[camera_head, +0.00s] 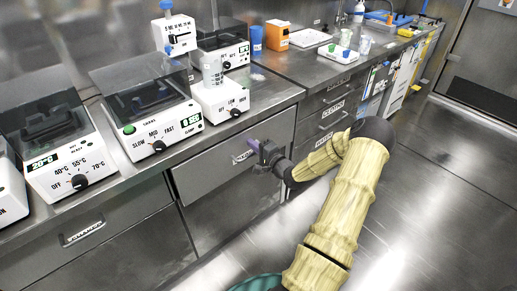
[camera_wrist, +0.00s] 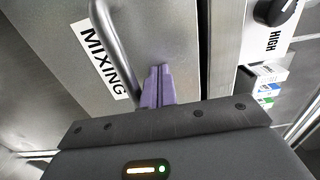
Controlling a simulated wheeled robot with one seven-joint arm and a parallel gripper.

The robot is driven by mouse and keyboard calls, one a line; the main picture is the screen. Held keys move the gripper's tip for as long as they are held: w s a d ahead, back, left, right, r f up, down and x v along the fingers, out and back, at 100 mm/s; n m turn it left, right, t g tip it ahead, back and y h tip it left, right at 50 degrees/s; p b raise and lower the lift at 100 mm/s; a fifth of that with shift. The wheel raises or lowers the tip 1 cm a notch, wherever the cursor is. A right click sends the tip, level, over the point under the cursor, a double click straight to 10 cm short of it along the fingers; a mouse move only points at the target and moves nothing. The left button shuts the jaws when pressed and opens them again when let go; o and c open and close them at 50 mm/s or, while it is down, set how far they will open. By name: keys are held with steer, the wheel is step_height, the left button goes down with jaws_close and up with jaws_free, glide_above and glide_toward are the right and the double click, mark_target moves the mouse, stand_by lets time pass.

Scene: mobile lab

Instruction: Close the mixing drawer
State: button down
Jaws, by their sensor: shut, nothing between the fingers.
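The mixing drawer (camera_head: 215,170) is under the counter, left of the middle in the head view. Its front stands a little proud of the cabinet, with a dark gap along its left side. The wrist view shows the steel drawer front (camera_wrist: 185,50) with the MIXING label (camera_wrist: 98,58) and the bar handle (camera_wrist: 113,50). My gripper (camera_head: 258,147) is at the drawer front, by the handle. In the wrist view its purple fingers (camera_wrist: 158,80) are shut and empty, beside the handle. I cannot tell whether the fingertips touch the front.
Above the drawer, the counter (camera_head: 262,96) bears a shaker (camera_head: 150,110), a white dial device (camera_head: 220,98) and a heater (camera_head: 70,150). A closed drawer (camera_head: 82,233) is at lower left. Other labelled drawers (camera_head: 330,100) lie to the right. The floor (camera_head: 440,190) at right is clear.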

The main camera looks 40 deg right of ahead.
steer(key=w, duration=0.5)
steer(key=shift+a, duration=0.25)
steer(key=shift+w+r, duration=0.25)
steer(key=shift+r, duration=0.1)
steer(key=shift+s+p, duration=0.3)
steer(key=p, duration=0.2)
glide_toward(244, 137)
steer(key=s+d+f, duration=0.1)
steer(key=d+f, duration=0.1)
steer(key=shift+s+f, duration=0.35)
steer(key=shift+s, duration=0.05)
steer(key=shift+a, duration=0.1)
